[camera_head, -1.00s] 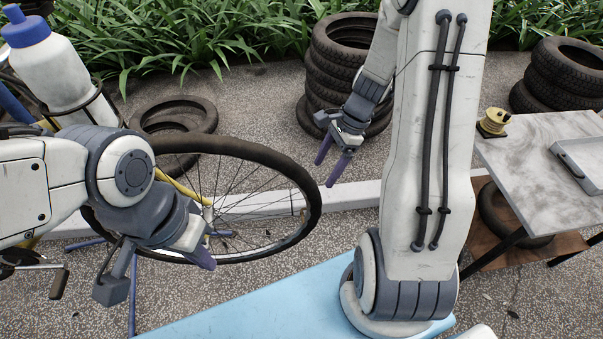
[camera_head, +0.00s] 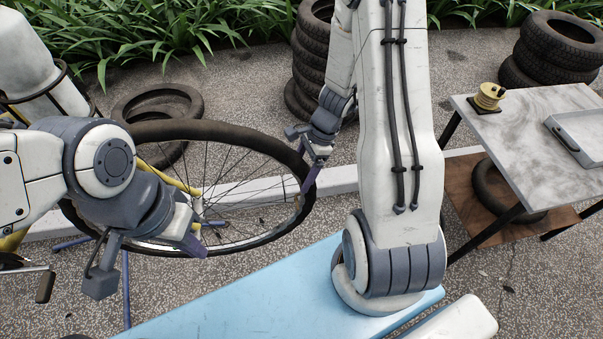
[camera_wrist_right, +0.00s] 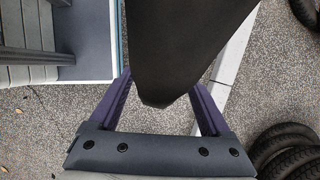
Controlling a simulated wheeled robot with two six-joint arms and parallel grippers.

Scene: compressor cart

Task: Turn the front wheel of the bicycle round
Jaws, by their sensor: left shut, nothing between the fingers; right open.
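The bicycle's front wheel (camera_head: 218,131), with a black tyre, thin spokes and a silver rim, is at the left middle of the head view. My left gripper (camera_head: 196,244) is shut and empty, in front of the near lower part of the rim; I cannot tell whether it touches. My right gripper (camera_head: 309,178) is open at the wheel's right edge. In the right wrist view the tyre (camera_wrist_right: 182,45) reaches between the purple fingers of my right gripper (camera_wrist_right: 162,82), with gaps visible near both. Part of the wheel and bicycle is hidden by my left arm.
Tyre stacks (camera_head: 310,70) (camera_head: 550,50) stand behind, and loose tyres (camera_head: 160,100) lie behind the wheel. A marble-topped table (camera_head: 520,130) with a yellow spool (camera_head: 488,96) and grey tray (camera_head: 582,130) is at right.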

